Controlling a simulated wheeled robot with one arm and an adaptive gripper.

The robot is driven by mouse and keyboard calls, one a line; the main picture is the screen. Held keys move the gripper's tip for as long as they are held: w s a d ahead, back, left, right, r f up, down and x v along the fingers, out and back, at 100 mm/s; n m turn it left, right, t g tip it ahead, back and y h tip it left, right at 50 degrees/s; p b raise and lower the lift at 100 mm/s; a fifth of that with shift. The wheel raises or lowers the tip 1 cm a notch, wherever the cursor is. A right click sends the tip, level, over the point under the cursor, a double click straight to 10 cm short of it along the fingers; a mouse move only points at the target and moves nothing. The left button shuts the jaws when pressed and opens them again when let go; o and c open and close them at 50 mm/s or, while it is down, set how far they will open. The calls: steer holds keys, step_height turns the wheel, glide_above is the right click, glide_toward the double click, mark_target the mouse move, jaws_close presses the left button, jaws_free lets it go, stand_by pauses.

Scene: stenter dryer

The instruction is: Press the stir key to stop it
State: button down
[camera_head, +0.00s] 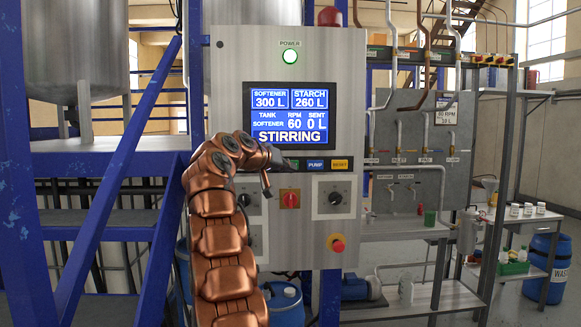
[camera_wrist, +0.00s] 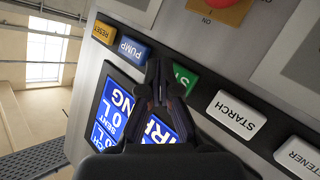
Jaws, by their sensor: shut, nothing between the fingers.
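The grey control panel (camera_head: 322,225) carries a lit blue display (camera_head: 290,115) reading "STIRRING", tank SOFTENER, RPM 60, SENT 0 L. Below the display is a row of keys. The green stir key (camera_wrist: 185,79) shows in the wrist view with only "ST" readable; my fingers hide part of it. In the head view my arm covers most of that key. My gripper (camera_wrist: 159,66) is shut and empty, its tips over the edge between the stir key and the blue PUMP key (camera_wrist: 133,50). I cannot tell whether the tips touch the panel.
The yellow RESET key (camera_head: 340,164) is right of PUMP. The white STARCH key (camera_wrist: 237,114) and the SOFTENER key (camera_wrist: 299,157) are on the stir key's other side. A red rotary switch (camera_head: 290,198) and a red emergency button (camera_head: 337,245) sit below. A blue stair rail (camera_head: 120,165) stands left.

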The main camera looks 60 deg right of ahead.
steer(key=shift+w+d+p, duration=0.55)
steer(key=shift+d+p, duration=0.2)
steer(key=shift+p, duration=0.3)
stand_by(1.4)
steer(key=shift+s+a+b, duration=0.1)
steer(key=shift+a+b, duration=0.05)
steer(key=shift+b, duration=0.15)
steer(key=shift+s+a+b, duration=0.5)
steer(key=shift+a+b, duration=0.1)
steer(key=shift+b, duration=0.2)
steer(key=s+a+b, duration=0.1)
steer(key=a+b, duration=0.1)
steer(key=s+a+b, duration=0.2)
steer(key=shift+b, duration=0.4)
